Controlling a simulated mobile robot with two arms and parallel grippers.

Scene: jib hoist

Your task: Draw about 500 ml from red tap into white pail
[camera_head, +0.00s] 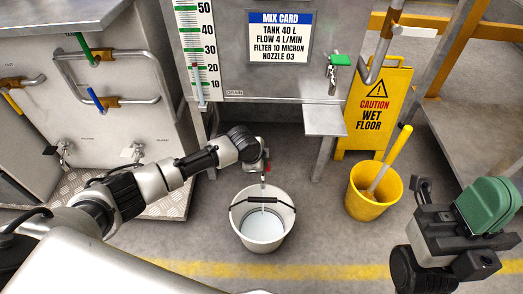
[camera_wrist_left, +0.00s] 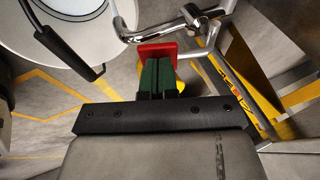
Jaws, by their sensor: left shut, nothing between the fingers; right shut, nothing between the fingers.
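The white pail (camera_head: 262,242) stands upright on the floor below the red tap, its black-gripped handle across its mouth. It also shows at the upper left of the left wrist view (camera_wrist_left: 110,42). The red tap's lever (camera_head: 267,167) is mostly hidden by my left arm; in the left wrist view the red lever (camera_wrist_left: 158,51) sits by a chrome spout. My left gripper (camera_wrist_left: 158,62) is shut and empty, its green fingertips at the red lever, seemingly touching it. A thin pale line below the tap may be water; I cannot tell. My right gripper (camera_head: 490,205) is shut and empty at the right.
A green-handled tap (camera_head: 339,62) is on the steel tank, above a small shelf (camera_head: 324,121). A yellow wet-floor sign (camera_head: 376,105) and a yellow bucket (camera_head: 366,205) with a stick stand right of the pail. The floor in front of the pail is clear.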

